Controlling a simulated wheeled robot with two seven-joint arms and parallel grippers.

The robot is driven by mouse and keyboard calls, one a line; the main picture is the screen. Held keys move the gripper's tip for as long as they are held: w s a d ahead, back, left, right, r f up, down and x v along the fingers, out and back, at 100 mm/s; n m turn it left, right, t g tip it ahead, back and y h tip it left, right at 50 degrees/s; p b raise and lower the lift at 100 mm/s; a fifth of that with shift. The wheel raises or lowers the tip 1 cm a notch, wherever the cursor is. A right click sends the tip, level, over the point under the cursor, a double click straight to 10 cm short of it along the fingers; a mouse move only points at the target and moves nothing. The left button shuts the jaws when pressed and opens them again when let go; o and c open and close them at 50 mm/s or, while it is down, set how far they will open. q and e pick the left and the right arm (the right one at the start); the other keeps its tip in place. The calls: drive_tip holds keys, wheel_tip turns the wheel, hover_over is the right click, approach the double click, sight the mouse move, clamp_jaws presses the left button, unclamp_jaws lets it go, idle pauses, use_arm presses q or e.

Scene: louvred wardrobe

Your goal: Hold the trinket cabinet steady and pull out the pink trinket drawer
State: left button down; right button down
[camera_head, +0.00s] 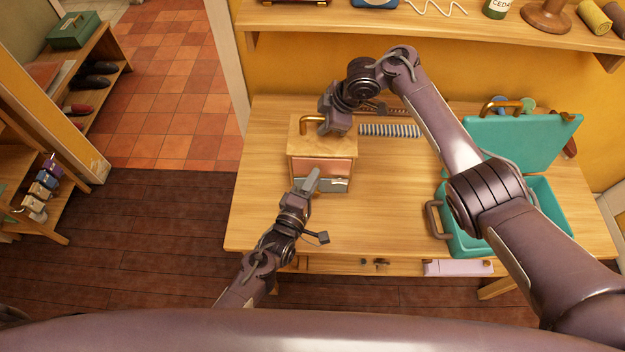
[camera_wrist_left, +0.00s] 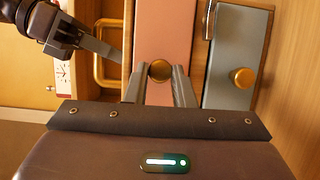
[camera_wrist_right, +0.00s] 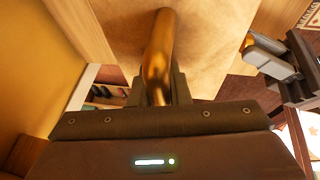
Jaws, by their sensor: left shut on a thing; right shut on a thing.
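The wooden trinket cabinet (camera_head: 298,148) stands on the table with a brass handle (camera_wrist_right: 158,50) on top. Its pink drawer (camera_head: 322,166) is above a grey-blue drawer (camera_wrist_left: 235,55). My left gripper (camera_head: 313,178) is in front of the cabinet, its fingers closed on the round brass knob (camera_wrist_left: 159,70) of the pink drawer. My right gripper (camera_head: 323,124) is at the cabinet top, shut on the brass handle. Whether the pink drawer stands out from the cabinet front is hard to tell.
An open teal case (camera_head: 459,242) stands on the right of the table (camera_head: 390,205), below my right arm. A blue striped coil-like thing (camera_head: 390,130) lies behind the cabinet's right side. A wall shelf (camera_head: 430,22) runs above.

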use_arm(q)
drive_tip(key=s, duration=0.9)
drive_tip(key=c, duration=1.2)
unclamp_jaws()
drive_tip(key=shift+c, duration=0.2)
drive_tip(key=v, duration=1.2)
drive_tip(key=shift+f, duration=0.1)
